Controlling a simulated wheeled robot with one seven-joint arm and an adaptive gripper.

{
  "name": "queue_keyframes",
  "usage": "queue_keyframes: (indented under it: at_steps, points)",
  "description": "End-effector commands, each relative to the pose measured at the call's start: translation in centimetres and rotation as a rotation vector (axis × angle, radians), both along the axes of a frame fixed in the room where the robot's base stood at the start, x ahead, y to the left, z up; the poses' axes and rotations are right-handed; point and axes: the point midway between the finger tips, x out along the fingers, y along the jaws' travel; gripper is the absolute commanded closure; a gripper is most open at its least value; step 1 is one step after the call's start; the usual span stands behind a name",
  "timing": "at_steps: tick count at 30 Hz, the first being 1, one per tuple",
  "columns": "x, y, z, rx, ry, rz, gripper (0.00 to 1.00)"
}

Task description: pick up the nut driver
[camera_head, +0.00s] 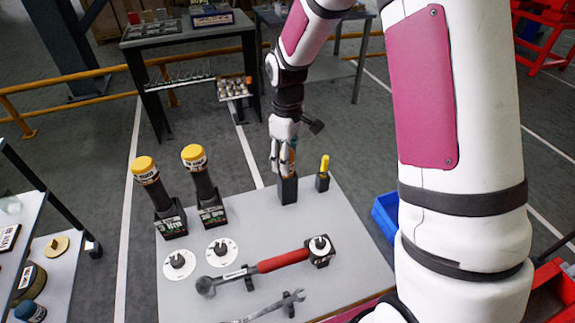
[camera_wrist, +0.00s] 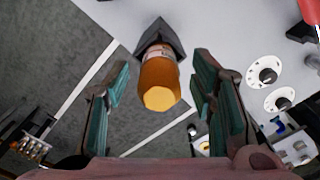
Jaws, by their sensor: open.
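An orange-handled tool, which looks like the nut driver (camera_wrist: 159,84), stands upright in a black holder (camera_wrist: 168,40) at the table's far edge. In the wrist view its hexagonal handle end faces the camera and lies between my two fingers. My gripper (camera_head: 283,168) is open above the holder (camera_head: 288,190), pointing down, with a finger on each side of the handle. In the wrist view gaps show between the handle and both fingers. In the head view the fingers hide most of the handle (camera_head: 292,157). The tool's lower part is hidden in the holder.
A smaller yellow-handled tool (camera_head: 325,164) stands in a holder close on the right. Two yellow-capped black tools (camera_head: 147,172) (camera_head: 196,160) stand on the left. A red-handled wrench (camera_head: 275,262), an open-end wrench (camera_head: 270,308) and white discs (camera_head: 180,263) (camera_head: 222,252) lie nearer.

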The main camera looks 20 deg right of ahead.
Motion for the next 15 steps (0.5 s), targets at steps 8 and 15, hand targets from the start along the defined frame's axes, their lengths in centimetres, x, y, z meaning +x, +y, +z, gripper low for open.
queue_keyframes:
  at_steps: [8, 15]
  points:
    - [0.0, 0.0, -1.9, 0.000, -0.001, -0.001, 0.49]
    - [0.0, 0.0, -1.8, 0.000, -0.001, -0.001, 0.70]
